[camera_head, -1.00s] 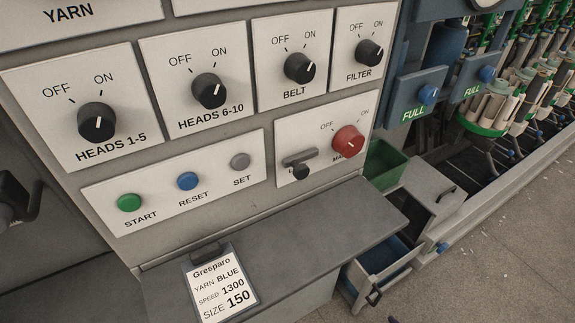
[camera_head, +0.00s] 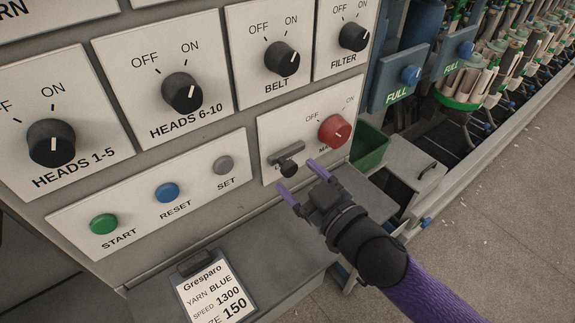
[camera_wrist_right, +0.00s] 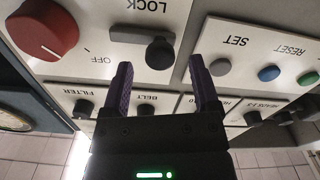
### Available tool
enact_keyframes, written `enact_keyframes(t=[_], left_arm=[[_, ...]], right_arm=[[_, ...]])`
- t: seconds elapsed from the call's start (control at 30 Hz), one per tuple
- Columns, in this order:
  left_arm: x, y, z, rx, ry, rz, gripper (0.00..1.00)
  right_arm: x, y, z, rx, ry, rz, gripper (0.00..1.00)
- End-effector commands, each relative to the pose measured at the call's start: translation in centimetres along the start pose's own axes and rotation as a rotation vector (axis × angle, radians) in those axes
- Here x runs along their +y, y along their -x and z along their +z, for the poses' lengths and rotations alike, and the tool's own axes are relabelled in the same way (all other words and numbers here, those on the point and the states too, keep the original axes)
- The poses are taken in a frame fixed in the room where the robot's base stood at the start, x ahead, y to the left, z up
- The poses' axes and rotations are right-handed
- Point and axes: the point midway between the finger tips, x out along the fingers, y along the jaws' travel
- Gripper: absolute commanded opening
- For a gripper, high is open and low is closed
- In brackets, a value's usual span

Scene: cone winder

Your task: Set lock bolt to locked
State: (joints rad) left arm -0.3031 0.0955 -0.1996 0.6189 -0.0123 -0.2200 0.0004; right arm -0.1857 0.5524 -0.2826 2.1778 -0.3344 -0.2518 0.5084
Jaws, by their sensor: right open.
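The lock bolt (camera_head: 288,154) is a grey bar with a dark round knob on a white panel, left of the red main knob (camera_head: 333,130). In the right wrist view, which is upside down, the lock bolt (camera_wrist_right: 142,34) and its knob stand beside the word LOCK. My right gripper (camera_head: 298,176) has purple fingers, spread apart and empty, just in front of and below the bolt. In the right wrist view the bolt's knob appears between and beyond the fingertips (camera_wrist_right: 160,66), with no clear contact. The fingers partly hide the label under the bolt. My left gripper is out of view.
Left of the bolt are the set (camera_head: 224,165), reset (camera_head: 166,192) and start (camera_head: 104,224) buttons. Rotary knobs sit above. A grey shelf (camera_head: 270,258) with an order card (camera_head: 214,290) juts out below. A green bin (camera_head: 369,148) stands to the right.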

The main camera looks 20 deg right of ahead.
Motion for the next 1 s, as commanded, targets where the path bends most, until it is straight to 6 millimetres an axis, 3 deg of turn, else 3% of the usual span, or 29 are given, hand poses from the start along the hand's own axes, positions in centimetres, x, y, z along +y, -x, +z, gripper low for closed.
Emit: enact_keyframes(t=[0.2, 0.53, 0.9, 1.0], left_arm=[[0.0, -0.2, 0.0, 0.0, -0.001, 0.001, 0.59], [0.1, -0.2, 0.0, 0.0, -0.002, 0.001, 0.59], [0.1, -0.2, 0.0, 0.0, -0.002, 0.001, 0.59], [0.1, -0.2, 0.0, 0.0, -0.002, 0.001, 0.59]], right_arm=[[0.0, -2.9, 0.0, -0.001, 0.001, 0.001, 0.78], [0.0, -3.4, 0.1, -0.002, 0.001, 0.0, 0.78], [0.0, -3.3, 0.1, -0.002, 0.001, 0.0, 0.0], [0.0, -3.3, 0.1, -0.002, 0.001, 0.0, 0.0]])
